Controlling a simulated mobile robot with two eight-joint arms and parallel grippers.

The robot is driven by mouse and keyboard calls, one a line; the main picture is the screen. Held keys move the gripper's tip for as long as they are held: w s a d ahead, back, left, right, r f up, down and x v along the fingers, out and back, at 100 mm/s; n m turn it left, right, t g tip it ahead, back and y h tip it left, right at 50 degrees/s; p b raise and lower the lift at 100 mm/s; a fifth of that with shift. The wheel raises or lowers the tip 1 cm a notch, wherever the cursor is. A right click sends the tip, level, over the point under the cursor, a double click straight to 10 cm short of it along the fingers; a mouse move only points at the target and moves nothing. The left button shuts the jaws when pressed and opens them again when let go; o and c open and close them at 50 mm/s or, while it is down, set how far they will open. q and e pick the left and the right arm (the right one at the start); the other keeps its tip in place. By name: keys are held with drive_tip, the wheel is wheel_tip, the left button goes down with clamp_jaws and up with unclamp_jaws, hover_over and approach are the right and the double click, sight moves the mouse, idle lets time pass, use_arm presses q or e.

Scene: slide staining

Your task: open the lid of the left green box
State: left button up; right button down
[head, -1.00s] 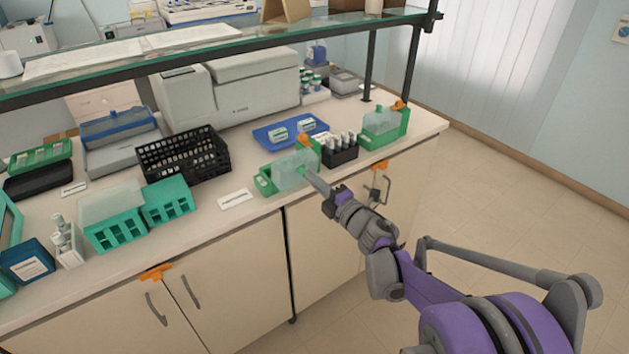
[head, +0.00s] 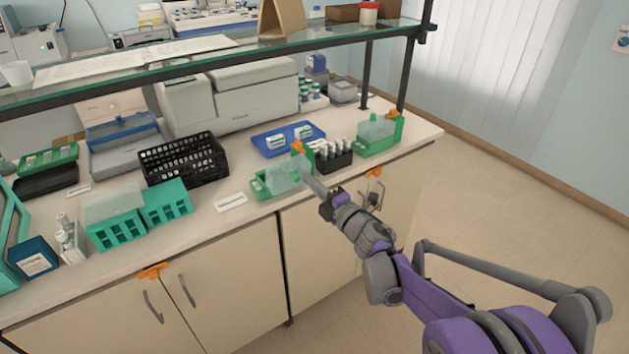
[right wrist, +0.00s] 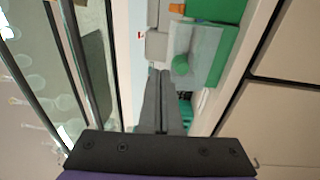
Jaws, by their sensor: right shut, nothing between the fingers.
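The left green box (head: 263,187) stands near the counter's front edge, with a translucent lid (head: 284,176) and an orange piece at its back corner. I cannot tell for sure whether the lid is fully closed. My right gripper (head: 305,178) is shut and empty, its fingertips at the lid's right side. In the right wrist view, the shut fingers (right wrist: 160,73) point toward the translucent lid (right wrist: 204,52), close beside its round green knob (right wrist: 180,66). Contact cannot be told. My left gripper is not in view.
A similar green box (head: 378,148) stands to the right, past a black rack of bottles (head: 334,159). A blue tray (head: 270,148) lies behind. A black basket (head: 184,166) and green racks (head: 118,228) stand to the left. A glass shelf (head: 200,62) spans above.

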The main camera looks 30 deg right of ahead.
drive_tip(key=s+d+r, duration=0.1)
drive_tip(key=s, duration=0.8)
drive_tip(key=shift+s+r, duration=0.25)
drive_tip(key=shift+s, duration=0.1)
